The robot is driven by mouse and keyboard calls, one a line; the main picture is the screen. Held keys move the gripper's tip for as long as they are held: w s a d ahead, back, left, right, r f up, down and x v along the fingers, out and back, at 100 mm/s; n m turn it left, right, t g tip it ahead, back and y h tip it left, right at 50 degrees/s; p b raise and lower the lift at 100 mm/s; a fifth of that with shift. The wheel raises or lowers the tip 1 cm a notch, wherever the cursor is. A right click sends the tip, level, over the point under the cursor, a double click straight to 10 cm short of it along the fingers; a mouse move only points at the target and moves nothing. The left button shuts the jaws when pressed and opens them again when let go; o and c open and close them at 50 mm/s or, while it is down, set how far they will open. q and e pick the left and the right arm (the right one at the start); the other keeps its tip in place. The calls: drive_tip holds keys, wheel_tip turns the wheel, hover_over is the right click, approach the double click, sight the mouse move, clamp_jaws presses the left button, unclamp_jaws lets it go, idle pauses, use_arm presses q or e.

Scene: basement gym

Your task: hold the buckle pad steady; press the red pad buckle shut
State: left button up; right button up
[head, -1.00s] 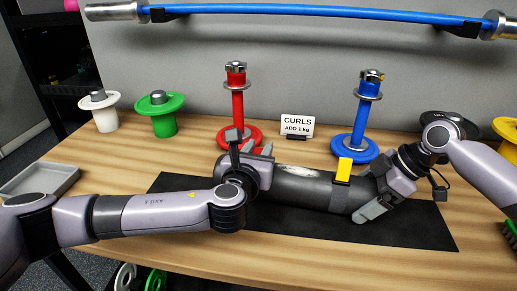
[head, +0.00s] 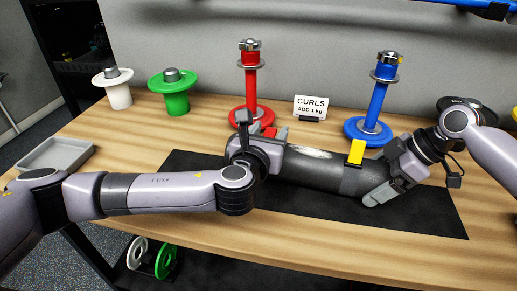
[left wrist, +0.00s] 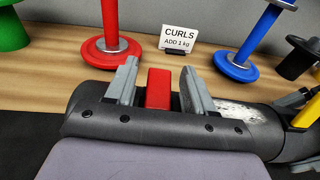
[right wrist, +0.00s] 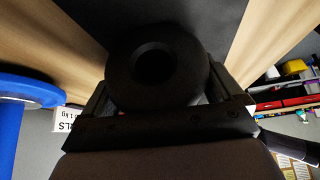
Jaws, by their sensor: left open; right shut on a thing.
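The buckle pad is a dark grey cylinder (head: 312,172) lying on a black mat (head: 420,212). Its red buckle (left wrist: 159,88) stands up as a block in the left wrist view, and a bit of it shows in the head view (head: 269,132). My left gripper (left wrist: 160,70) is open, with one finger on each side of the red buckle and gaps between. A yellow buckle (head: 356,152) stands up further right on the pad. My right gripper (head: 378,182) is shut on the pad's right end, whose round hollow end (right wrist: 155,68) shows between its fingers.
Behind the mat stand a red post (head: 250,88), a CURLS sign (head: 311,106) and a blue post (head: 379,95). White (head: 118,88) and green (head: 175,92) spools and a grey tray (head: 56,154) are at the left. The wooden table front (head: 200,225) is clear.

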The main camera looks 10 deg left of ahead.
use_arm(q)
drive_tip(key=s+a+r, duration=0.1)
drive_tip(key=s, duration=0.9)
drive_tip(key=shift+s+r, duration=0.15)
drive_tip(key=shift+r, duration=0.05)
